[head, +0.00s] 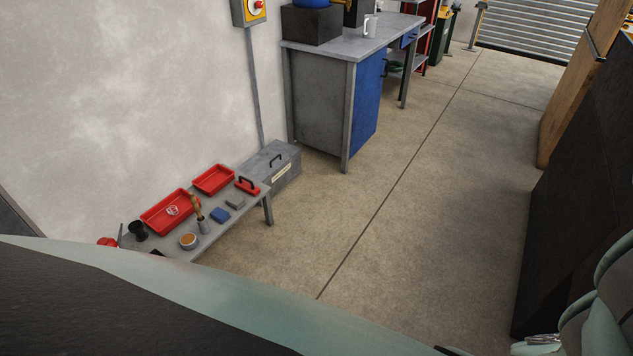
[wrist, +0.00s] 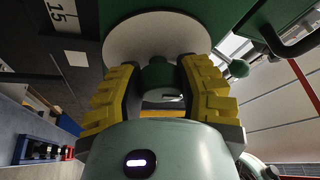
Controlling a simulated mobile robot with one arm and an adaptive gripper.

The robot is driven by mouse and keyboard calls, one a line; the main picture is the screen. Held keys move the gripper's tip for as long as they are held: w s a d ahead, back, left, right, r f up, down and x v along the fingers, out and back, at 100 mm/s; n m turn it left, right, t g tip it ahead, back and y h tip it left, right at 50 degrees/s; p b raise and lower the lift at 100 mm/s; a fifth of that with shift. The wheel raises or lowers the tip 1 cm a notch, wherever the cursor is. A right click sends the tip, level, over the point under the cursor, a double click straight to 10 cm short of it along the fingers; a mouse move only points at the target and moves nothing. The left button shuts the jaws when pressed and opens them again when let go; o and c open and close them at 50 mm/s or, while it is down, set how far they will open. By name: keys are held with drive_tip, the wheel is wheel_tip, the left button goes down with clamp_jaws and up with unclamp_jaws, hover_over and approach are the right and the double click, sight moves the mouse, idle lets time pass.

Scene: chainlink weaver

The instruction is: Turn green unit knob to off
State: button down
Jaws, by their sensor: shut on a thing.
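In the wrist view, a small green knob (wrist: 157,75) stands out in front of a round white disc (wrist: 152,32) on the green unit (wrist: 228,14). My gripper (wrist: 161,82) has its yellow ridged fingers on either side of the knob and is shut on it. The fingers and wrist housing hide part of the knob, and I cannot read its setting. The head view does not show the knob or the gripper fingers.
In the head view, a low bench (head: 258,204) with red trays (head: 160,222), a grey toolbox (head: 283,175) and a workbench (head: 322,98) line the wall. The middle floor is clear.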

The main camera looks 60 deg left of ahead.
drive_tip(key=shift+r, duration=0.15)
idle(0.3)
drive_tip(key=c, duration=0.5)
unclamp_jaws()
drive_tip(key=v, duration=1.2)
drive_tip(key=shift+a, duration=0.1)
